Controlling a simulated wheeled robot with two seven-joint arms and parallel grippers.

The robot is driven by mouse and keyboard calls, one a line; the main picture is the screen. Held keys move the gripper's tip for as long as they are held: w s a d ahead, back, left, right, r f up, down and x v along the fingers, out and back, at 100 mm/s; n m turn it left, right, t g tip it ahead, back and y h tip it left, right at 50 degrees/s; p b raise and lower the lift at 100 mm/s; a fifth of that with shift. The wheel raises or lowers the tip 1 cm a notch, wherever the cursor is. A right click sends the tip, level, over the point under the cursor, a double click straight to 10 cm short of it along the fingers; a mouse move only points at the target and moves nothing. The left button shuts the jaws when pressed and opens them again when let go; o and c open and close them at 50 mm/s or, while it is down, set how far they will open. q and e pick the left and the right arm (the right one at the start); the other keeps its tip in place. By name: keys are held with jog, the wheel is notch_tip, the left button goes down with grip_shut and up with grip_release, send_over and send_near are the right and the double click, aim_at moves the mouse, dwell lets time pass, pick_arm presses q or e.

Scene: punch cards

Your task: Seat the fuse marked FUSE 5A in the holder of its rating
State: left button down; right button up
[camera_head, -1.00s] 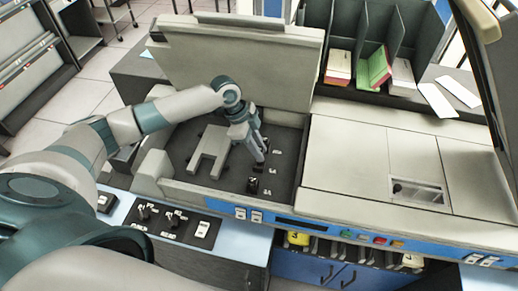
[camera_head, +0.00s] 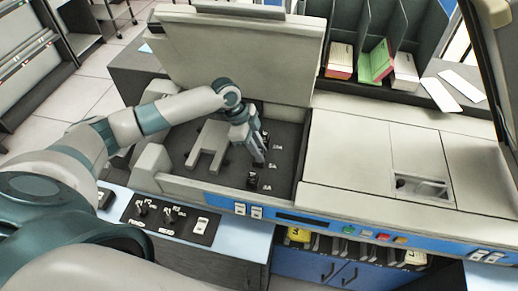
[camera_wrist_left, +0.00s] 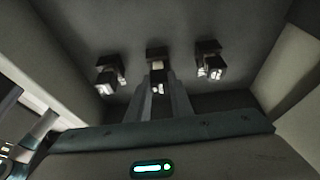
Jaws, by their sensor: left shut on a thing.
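My left gripper (camera_head: 258,163) points down into the open dark bay (camera_head: 228,182) of the machine. Its fingers are shut on a small dark fuse (camera_wrist_left: 157,78) with a pale end, seen between the fingertips in the left wrist view. The fuse is at the middle holder (camera_wrist_left: 156,52); I cannot tell whether it is inside it. A left holder (camera_wrist_left: 108,66) and a right holder (camera_wrist_left: 208,52) flank it. In the head view the front holder (camera_head: 253,181) shows clear of the fingers. The rating labels and the fuse's marking are too small to read surely. My right gripper is not in view.
A pale forked block (camera_head: 208,150) lies left of the gripper in the bay. The raised lid (camera_head: 240,55) stands behind, and the bay's front wall (camera_head: 225,197) and the flat cover (camera_head: 355,160) on the right bound it. Card bins (camera_head: 375,45) stand at the back right.

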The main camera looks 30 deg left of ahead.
pick_arm(q)
jog(key=shift+f, duration=0.5)
jog(key=c, duration=1.5)
grip_release()
jog(key=shift+b+v, duration=2.25)
jog(key=shift+v, duration=6.4)
jog(key=shift+a, duration=0.1)
jog(key=shift+s+f, duration=0.1)
jog(key=shift+s, duration=0.05)
